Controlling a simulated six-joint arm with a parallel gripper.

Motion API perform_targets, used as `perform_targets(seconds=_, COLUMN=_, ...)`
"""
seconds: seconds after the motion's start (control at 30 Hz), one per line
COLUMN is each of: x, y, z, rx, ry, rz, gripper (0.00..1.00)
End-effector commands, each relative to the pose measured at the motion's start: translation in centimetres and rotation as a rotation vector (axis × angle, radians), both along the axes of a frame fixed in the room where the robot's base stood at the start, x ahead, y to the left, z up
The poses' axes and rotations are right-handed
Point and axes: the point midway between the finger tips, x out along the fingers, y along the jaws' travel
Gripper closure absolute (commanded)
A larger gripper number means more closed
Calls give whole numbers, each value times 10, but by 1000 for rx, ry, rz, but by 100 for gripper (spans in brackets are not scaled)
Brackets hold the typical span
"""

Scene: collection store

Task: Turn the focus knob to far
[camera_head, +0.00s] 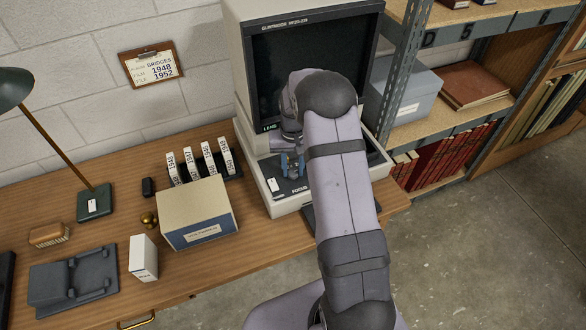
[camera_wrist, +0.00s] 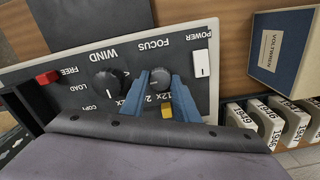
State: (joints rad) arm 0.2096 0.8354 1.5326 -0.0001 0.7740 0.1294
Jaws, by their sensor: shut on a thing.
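The film reader (camera_head: 236,30) stands on the desk with a dark control panel at its base. In the wrist view the panel (camera_wrist: 130,62) appears upside down. The dark round focus knob (camera_wrist: 160,76) sits by the word FOCUS. My gripper (camera_wrist: 160,82) has its two blue fingers on either side of this knob and is shut on it. In the head view my gripper (camera_head: 291,165) is low over the panel, and my arm hides part of the reader. I cannot read the knob's setting or any near or far marks.
Close to the focus knob are the wind knob (camera_wrist: 107,86), a white power switch (camera_wrist: 201,63) and a yellow part (camera_wrist: 167,112). A red switch (camera_wrist: 48,77) is farther left. A labelled box (camera_head: 198,218) and several upright film boxes (camera_head: 209,158) stand left of the reader.

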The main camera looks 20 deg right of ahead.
Motion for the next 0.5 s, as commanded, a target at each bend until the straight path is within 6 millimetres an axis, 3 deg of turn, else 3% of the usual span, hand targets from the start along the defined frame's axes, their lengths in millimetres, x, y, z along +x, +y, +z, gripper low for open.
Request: perform_targets(seconds=0.5, x=1, y=0, z=1, rx=-1, ry=-2, rz=-140, gripper=95)
